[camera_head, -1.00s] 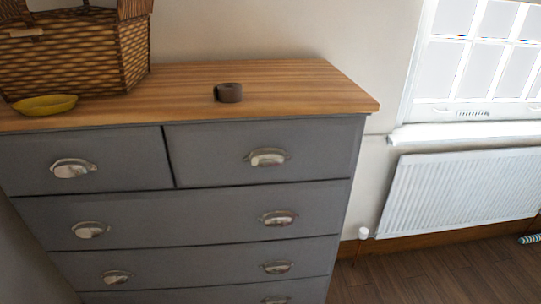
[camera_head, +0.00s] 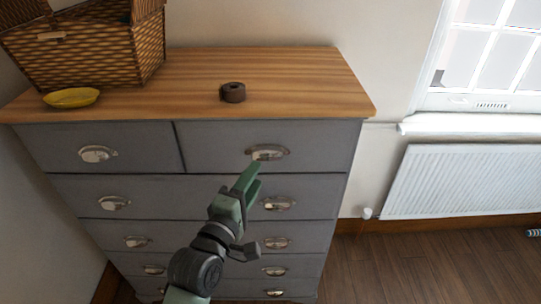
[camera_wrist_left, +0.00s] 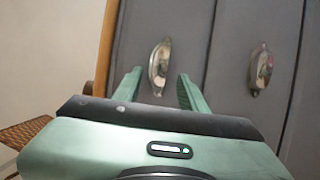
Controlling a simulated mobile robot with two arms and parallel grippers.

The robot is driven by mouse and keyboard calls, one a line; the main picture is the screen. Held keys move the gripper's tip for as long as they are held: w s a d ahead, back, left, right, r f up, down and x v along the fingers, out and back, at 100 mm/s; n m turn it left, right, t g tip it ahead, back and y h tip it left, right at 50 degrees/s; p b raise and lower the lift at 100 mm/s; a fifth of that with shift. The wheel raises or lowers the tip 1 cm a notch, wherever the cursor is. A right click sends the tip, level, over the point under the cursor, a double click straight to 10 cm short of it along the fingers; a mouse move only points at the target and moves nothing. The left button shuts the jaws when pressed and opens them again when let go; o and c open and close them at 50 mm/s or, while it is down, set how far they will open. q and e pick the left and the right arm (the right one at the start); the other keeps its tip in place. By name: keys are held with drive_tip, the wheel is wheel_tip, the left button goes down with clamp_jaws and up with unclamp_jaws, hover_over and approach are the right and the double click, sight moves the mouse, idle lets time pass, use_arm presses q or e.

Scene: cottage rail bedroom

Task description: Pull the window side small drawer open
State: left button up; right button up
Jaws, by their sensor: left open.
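The window side small drawer (camera_head: 216,142) is the top right drawer of a grey dresser and looks shut. Its silver cup handle (camera_head: 268,153) shows in the head view and in the left wrist view (camera_wrist_left: 159,62). My left gripper (camera_head: 253,174) is open and empty, just below and in front of this handle in the head view. My right gripper is in neither view.
The wooden dresser top (camera_head: 290,75) holds a wicker basket (camera_head: 95,50), a yellow bowl (camera_head: 72,98) and a dark brown roll-like object (camera_head: 233,92). More drawers lie below. A white radiator (camera_head: 460,180) hangs under the window at right.

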sight(267, 159)
use_arm(q)
drive_tip(key=p+x, duration=0.1)
drive_tip(key=x, duration=0.6)
drive_tip(key=shift+w+f, duration=0.15)
drive_tip(key=shift+w, duration=0.1)
drive_tip(key=shift+c, duration=0.3)
clamp_jaws()
drive_tip(key=shift+f, duration=0.1)
